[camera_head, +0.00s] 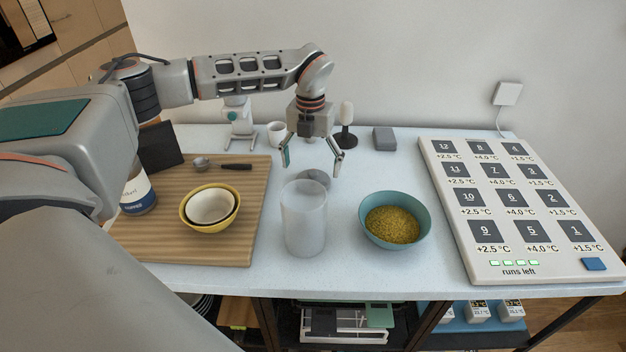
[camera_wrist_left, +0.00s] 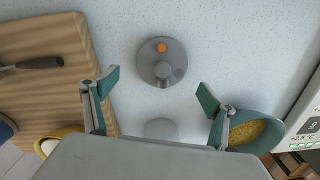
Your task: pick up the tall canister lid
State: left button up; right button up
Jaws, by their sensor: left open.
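The lid, a round grey disc with a knob and an orange dot, lies on the light worktop in the left wrist view (camera_wrist_left: 150,68). In the head view the lid (camera_head: 318,175) shows just behind the tall frosted canister (camera_head: 304,225), which stands upright and hides part of it. The canister top also shows between my fingers in the left wrist view (camera_wrist_left: 161,128). My left gripper (camera_head: 312,163) is open and empty, pointing down above the worktop close to the lid. In the left wrist view the lid is ahead of the spread fingertips (camera_wrist_left: 158,86). My right gripper is not in view.
A teal bowl of yellow grains (camera_head: 395,220) stands right of the canister. A wooden board (camera_head: 235,250) with nested bowls (camera_head: 210,207) is at left. A white cup (camera_head: 276,133), a dark stand (camera_head: 346,136) and a grey block (camera_head: 384,138) stand behind. A numbered panel (camera_head: 510,205) fills the right.

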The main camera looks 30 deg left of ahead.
aim_at(313, 174)
pick_arm(q)
jog(key=shift+w+d+f+p, duration=0.1)
jog(key=shift+w+f+p, duration=0.1)
jog(key=shift+f, duration=0.95)
jog(key=shift+w+f+p, duration=0.1)
jog(key=shift+f+p, duration=0.1)
jog(key=shift+f, duration=0.95)
jog(key=c, duration=1.2)
jog(key=shift+r, duration=0.15)
